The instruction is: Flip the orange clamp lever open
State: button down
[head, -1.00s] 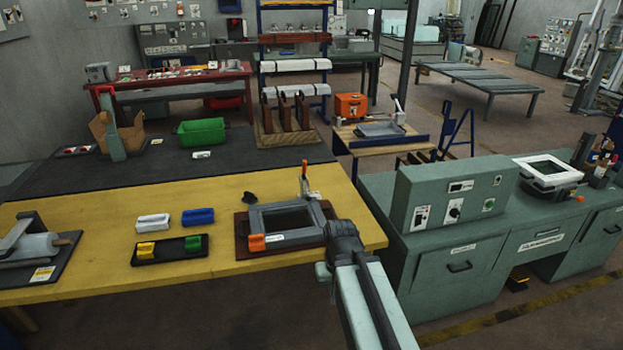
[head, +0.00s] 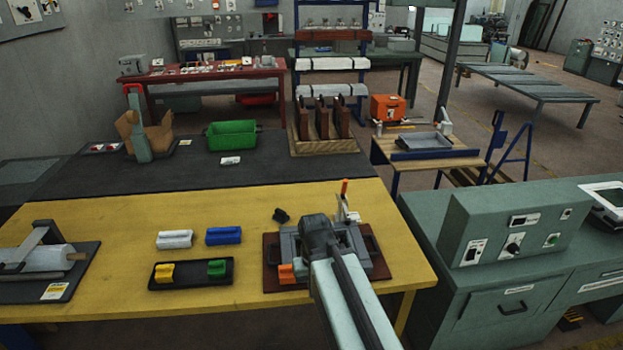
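The clamp (head: 348,214) stands at the back edge of the grey frame, and its orange lever (head: 344,187) points upward. The grey frame (head: 379,266) lies on a dark reddish-brown board (head: 271,253) on the yellow table. An orange block (head: 286,274) sits at the frame's front left corner. My arm reaches in from the bottom and covers the middle of the frame. The end of my arm is over the frame, in front and to the left of the clamp, apart from the lever in the picture. My gripper's fingers are hidden behind the arm.
The yellow table (head: 110,235) holds a white block (head: 174,239), a blue block (head: 223,235) and a black tray (head: 190,285) with yellow and green pieces. A small black knob (head: 281,215) lies behind the frame. A green control cabinet (head: 515,240) stands to the right.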

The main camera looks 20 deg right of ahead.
aim_at(345, 184)
jog(key=u, duration=0.3)
jog(key=i, duration=1.15)
jog(key=u, duration=0.25)
